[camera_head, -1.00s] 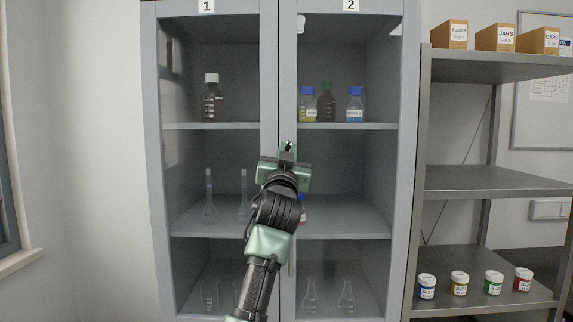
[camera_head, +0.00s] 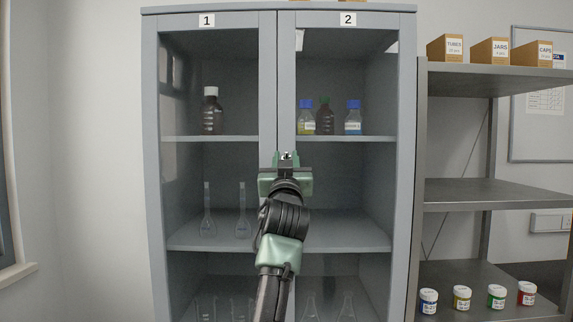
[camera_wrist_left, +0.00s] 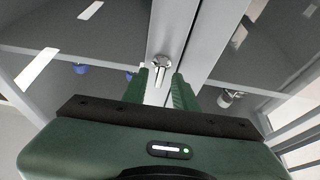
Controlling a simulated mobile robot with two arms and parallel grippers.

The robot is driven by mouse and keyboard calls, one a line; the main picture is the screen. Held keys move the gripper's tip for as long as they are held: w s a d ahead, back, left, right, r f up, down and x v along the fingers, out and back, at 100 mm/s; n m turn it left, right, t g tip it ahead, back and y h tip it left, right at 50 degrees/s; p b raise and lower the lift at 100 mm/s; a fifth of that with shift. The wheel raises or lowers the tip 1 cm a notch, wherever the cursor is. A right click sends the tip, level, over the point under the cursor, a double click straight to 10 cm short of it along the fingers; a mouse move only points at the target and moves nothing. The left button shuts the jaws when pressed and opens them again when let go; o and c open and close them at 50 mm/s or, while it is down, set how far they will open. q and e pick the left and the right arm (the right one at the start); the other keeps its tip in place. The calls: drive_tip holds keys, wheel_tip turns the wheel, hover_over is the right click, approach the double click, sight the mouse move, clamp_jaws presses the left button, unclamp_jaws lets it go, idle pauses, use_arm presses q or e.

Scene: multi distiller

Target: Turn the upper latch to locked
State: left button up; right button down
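A small shiny metal latch (camera_wrist_left: 161,64) with a short lever sits on the grey door frame in the left wrist view, its lever pointing down in that picture. My left gripper (camera_wrist_left: 163,84) is open, with one green finger on each side of the lever. I cannot tell whether the fingers touch it. In the head view my left gripper (camera_head: 286,156) is at the strip where the two cabinet doors meet, just below the upper shelf. It largely hides the latch there. My right gripper is not in view.
The grey cabinet (camera_head: 151,150) has glass doors marked 1 and 2, with bottles and flasks behind them. A metal rack (camera_head: 480,194) stands to the right, with boxes on top and several small jars below.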

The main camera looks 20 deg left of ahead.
use_arm(q)
drive_tip(key=b+v, duration=0.2)
drive_tip(key=v, duration=0.5)
drive_tip(key=shift+s+d+f, duration=0.15)
drive_tip(key=shift+f, duration=0.25)
